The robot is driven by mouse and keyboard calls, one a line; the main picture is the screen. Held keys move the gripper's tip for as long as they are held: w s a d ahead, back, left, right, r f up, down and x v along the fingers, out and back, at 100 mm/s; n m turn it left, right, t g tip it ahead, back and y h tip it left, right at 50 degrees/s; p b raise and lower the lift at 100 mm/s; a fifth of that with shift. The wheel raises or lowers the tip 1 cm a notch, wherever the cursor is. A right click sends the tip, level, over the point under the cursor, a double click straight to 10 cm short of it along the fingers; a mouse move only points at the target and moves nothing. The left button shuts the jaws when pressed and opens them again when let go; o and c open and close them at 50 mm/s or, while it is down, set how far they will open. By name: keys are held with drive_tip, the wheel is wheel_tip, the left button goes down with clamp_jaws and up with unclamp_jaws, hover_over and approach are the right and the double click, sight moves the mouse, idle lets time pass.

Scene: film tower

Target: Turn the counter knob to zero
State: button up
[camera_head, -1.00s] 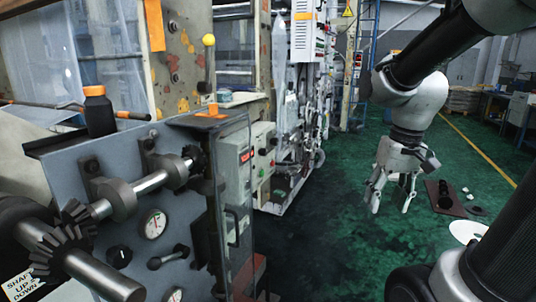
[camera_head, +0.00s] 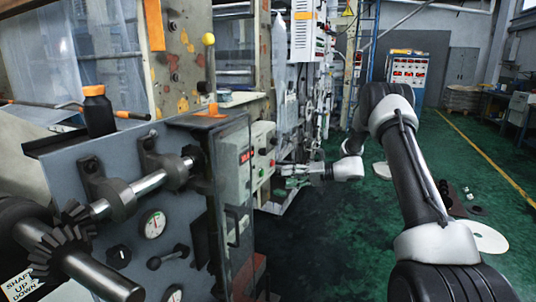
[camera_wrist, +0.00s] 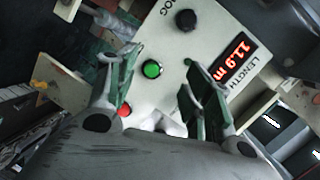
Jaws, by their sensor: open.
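The counter's control box is a pale panel (camera_wrist: 210,45) in the wrist view, seen tilted. Its red LENGTH display (camera_wrist: 232,60) appears to read 11.9 m. A black round knob (camera_wrist: 186,20) sits on the panel near the "JOG" lettering. A green button (camera_wrist: 152,69) and a red button (camera_wrist: 124,110) are also on it. My gripper (camera_wrist: 160,75) is open and empty, its fingers spread in front of the panel on both sides of the green button. The black knob is beyond the fingertips. In the head view my gripper (camera_head: 287,172) is right of the control box (camera_head: 262,150).
A grey machine panel (camera_head: 100,185) with shafts, gears and a gauge (camera_head: 153,224) fills the left front. A glass-sided cabinet (camera_head: 232,190) stands left of the control box.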

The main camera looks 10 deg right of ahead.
sight(263, 152)
drive_tip(key=w+r+n+t+y, duration=0.2)
drive_tip(key=w+r+n, duration=0.25)
drive_tip(key=r, duration=0.35)
drive_tip(key=x, duration=0.8)
drive_tip(key=shift+f, duration=0.15)
drive_tip(key=shift+a, duration=0.15)
drive_tip(key=c, duration=1.1)
